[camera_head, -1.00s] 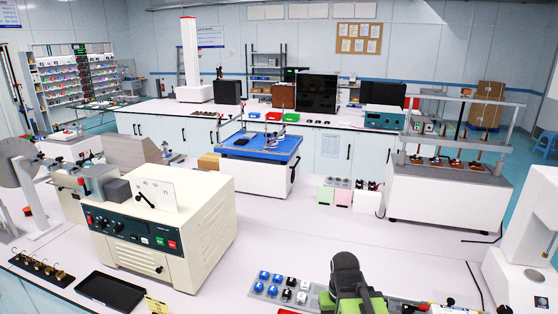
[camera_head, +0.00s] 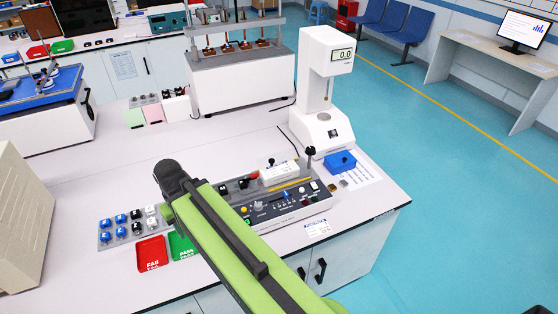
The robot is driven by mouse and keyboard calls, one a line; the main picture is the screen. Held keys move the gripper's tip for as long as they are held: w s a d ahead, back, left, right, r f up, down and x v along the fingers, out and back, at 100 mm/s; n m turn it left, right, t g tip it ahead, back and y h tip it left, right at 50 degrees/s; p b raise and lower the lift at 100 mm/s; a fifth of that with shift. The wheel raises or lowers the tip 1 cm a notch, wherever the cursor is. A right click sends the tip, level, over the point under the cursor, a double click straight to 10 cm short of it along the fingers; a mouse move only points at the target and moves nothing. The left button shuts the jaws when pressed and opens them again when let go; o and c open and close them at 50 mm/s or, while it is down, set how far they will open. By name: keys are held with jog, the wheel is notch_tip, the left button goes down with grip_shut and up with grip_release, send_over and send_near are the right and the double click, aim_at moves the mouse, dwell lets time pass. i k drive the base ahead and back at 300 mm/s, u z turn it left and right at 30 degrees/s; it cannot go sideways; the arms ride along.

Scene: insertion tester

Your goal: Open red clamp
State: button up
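The insertion tester (camera_head: 296,205), a grey panel unit with a yellow button and small knobs, stands on the bench right of centre. A small red part (camera_head: 254,175) shows at its back, left of a white block (camera_head: 280,173); it may be the red clamp, but it is too small to tell whether it is open or shut. A lever with a black knob (camera_head: 310,152) stands upright at the tester's right end. My green arm crosses in front of the tester's left part and hides some of it. My gripper's fingers do not show.
A rack of blue, white and black switches (camera_head: 121,232), a red FAIL tray (camera_head: 152,253) and a green PASS tray (camera_head: 182,245) lie left of my arm. A white force gauge stand (camera_head: 325,85) and a blue block (camera_head: 340,161) are right.

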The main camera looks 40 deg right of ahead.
aim_at(253, 176)
jog(key=k, duration=1)
jog(key=z, duration=0.65)
jog(key=k, duration=0.45)
jog(key=u, duration=0.05)
jog(key=i, duration=0.45)
